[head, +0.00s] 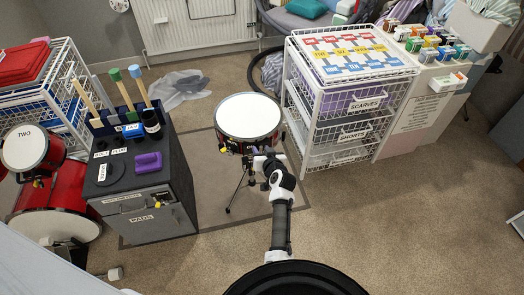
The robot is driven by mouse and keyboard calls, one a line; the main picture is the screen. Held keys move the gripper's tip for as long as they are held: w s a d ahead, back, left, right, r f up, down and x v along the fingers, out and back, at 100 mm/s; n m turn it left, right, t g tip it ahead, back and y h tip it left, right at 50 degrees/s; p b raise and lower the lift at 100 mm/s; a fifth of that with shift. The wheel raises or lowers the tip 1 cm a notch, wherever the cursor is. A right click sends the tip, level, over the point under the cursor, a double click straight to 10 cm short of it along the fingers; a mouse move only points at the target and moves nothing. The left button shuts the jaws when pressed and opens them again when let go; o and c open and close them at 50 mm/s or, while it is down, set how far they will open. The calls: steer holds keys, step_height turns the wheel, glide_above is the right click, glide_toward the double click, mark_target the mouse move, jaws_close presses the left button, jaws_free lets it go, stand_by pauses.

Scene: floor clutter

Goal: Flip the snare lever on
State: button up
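The snare drum (248,115) has a white head and a red shell and stands on a dark tripod stand (240,186) in the middle of the head view. My arm reaches up from the bottom of the view to the near side of the drum. My gripper (250,160) is at the near lower edge of the shell, where it overlaps dark fittings. I cannot tell whether it touches them. The snare lever is not clearly visible; it is too small or hidden behind my gripper. The gripper's fingers are too small to tell open from shut.
A dark grey cabinet (172,218) with mallets and a purple block (148,162) stands left of the drum. Red drums (55,208) are at the far left. A white wire drawer unit (292,100) stands close on the right. Carpet (400,220) is clear at the lower right.

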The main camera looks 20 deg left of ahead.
jaws_close()
steer(key=shift+s+a+n+t+h, duration=0.3)
steer(key=shift+a+n+h, duration=0.15)
steer(key=shift+n, duration=0.45)
jaws_free()
steer(key=shift+s+d+r, duration=0.1)
steer(key=b+v, duration=0.2)
steer(key=v, duration=1.1)
steer(key=shift+s+r, duration=0.15)
steer(key=shift+s, duration=0.1)
